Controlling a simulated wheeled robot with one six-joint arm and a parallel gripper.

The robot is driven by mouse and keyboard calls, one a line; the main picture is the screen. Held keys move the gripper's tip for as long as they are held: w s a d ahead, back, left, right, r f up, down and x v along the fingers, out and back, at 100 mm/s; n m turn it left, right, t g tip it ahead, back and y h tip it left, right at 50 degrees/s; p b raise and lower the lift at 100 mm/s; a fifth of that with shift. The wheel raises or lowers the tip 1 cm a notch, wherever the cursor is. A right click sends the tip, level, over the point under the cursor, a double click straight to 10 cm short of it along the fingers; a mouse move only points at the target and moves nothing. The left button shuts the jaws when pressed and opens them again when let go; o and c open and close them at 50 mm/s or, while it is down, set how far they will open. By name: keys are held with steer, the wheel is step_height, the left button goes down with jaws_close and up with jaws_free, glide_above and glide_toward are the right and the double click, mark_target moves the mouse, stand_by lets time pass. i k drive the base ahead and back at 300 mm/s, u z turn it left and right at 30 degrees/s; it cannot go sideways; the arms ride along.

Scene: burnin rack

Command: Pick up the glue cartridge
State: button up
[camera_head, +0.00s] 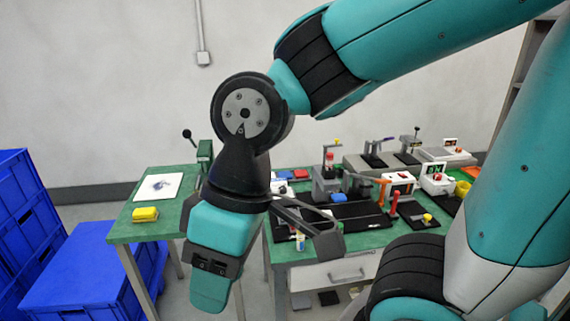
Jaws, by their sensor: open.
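My gripper (318,238) hangs from my wrist at the centre of the view, in front of the tables. Its dark finger parts show at the right of the teal wrist body, and its jaws are open with nothing seen between them. A small upright piece (300,242), pale with coloured bands, stands near the front left of the right green table, partly behind the gripper. It may be the glue cartridge, but it is too small to be sure. In the picture it lies close beside the dark finger; the depth between them cannot be told.
The right green table (375,239) carries black fixtures, toggle clamps and several coloured parts; a drawer (345,273) sits below. Blue crates (85,275) stand at far left.

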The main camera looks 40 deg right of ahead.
mark_target(330, 157)
steer(key=z, duration=0.1)
steer(key=i, duration=0.7)
steer(key=z, duration=0.75)
steer(key=i, duration=0.35)
steer(key=z, duration=0.4)
